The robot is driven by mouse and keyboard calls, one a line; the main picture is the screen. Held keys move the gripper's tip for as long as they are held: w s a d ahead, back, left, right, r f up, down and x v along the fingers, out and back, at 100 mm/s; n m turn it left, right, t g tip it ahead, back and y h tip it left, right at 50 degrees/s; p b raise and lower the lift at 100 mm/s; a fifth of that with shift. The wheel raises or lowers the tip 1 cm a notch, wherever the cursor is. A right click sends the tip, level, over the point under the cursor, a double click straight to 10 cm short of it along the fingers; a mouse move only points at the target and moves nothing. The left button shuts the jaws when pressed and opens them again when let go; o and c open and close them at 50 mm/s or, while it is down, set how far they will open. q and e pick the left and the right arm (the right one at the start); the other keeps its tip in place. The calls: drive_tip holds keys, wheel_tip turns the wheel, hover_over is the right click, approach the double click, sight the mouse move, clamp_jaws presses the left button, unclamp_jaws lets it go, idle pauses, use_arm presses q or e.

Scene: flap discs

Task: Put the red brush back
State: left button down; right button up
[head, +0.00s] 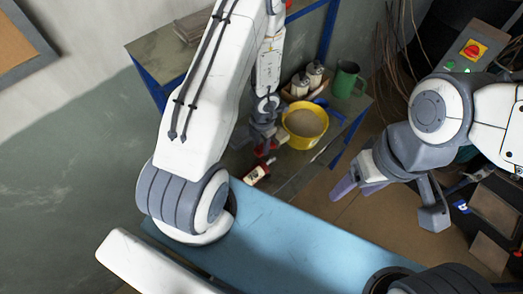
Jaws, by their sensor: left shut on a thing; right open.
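The red brush (257,173) shows as a small red and pale piece low beside the shelf's front edge. My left gripper (266,148) is shut on it, just left of the yellow bowl; its fingers are small and partly hidden by my own arm. Whether the brush touches the shelf cannot be told. My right gripper (359,188) is open and empty, in front of and to the right of the shelf.
The yellow bowl (305,138) with grey-brown contents stands on the shelf (290,182). Cables and a red-button box (472,49) are at right. Brown floor is open before the shelf.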

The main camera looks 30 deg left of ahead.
sight(261, 150)
use_arm(q)
drive_tip(key=shift+f+b, duration=0.45)
drive_tip(key=shift+f, duration=0.55)
use_arm(e)
drive_tip(key=shift+f, duration=1.05)
use_arm(q)
drive_tip(key=shift+f+b, duration=0.65)
drive_tip(key=shift+f, duration=0.05)
drive_tip(key=c, duration=0.5)
unclamp_jaws()
use_arm(e)
drive_tip(key=shift+f, duration=0.55)
use_arm(q)
drive_tip(key=shift+r, duration=0.2)
use_arm(e)
drive_tip(key=shift+r, duration=0.1)
use_arm(q)
wheel_tip(261, 150, up, 13)
drive_tip(key=p, duration=1.4)
drive_tip(key=shift+w, duration=0.2)
use_arm(e)
wheel_tip(261, 150, up, 14)
use_arm(q)
drive_tip(key=shift+d, duration=0.1)
